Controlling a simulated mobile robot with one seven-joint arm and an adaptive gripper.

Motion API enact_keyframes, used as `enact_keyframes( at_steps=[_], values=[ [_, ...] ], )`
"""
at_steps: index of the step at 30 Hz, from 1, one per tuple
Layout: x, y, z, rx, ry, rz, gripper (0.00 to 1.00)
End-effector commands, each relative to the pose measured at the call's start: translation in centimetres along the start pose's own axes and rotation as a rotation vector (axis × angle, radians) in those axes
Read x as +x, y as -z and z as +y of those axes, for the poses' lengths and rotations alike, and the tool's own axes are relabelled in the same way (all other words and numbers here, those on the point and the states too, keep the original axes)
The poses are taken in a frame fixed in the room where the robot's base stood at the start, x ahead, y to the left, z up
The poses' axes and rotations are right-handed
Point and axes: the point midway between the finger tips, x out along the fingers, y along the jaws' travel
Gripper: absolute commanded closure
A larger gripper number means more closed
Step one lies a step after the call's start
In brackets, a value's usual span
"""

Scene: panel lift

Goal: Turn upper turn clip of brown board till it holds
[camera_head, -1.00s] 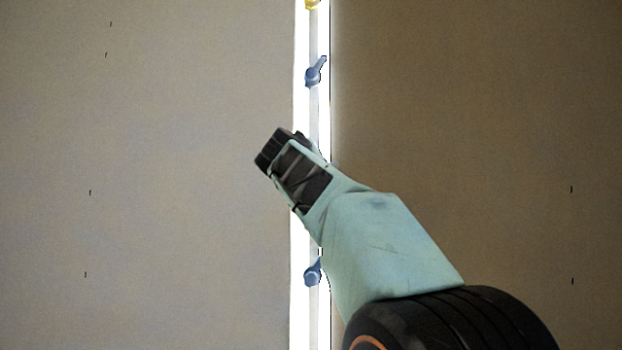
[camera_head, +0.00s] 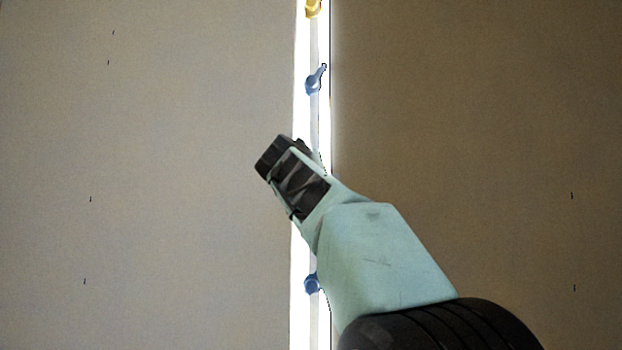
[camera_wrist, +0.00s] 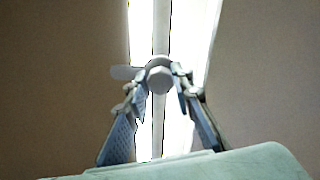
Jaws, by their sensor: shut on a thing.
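The brown board (camera_head: 470,120) fills the right of the head view. A bright gap with a pale strip (camera_head: 314,130) runs up its left edge. In the wrist view, a grey turn clip (camera_wrist: 159,78) sits on that strip, its round hub between my fingertips and its lever (camera_wrist: 122,72) pointing left. My gripper (camera_wrist: 161,76) is shut on this clip. In the head view my gripper (camera_head: 276,157) covers the clip. A blue clip (camera_head: 314,82) with its lever up and right shows above my gripper. Another blue clip (camera_head: 312,284) shows below, partly hidden by my arm.
A paler greyish board (camera_head: 150,180) fills the left of the head view. A yellow piece (camera_head: 313,8) sits on the strip at the top edge. Several small dark marks dot both boards. No loose objects show near my gripper.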

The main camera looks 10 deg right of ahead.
Motion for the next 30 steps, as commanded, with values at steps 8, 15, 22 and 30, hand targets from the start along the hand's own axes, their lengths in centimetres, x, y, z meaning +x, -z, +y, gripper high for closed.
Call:
enact_keyframes(
  at_steps=[8,15,22,30],
  values=[
    [0.0,0.0,0.0,0.000,0.001,0.000,0.61],
    [0.0,0.0,-0.2,0.000,0.003,0.000,0.61],
    [-0.7,0.1,-0.3,0.000,0.006,0.001,0.61],
    [-4.0,0.1,-0.1,0.001,0.005,0.002,0.61]
  ],
)
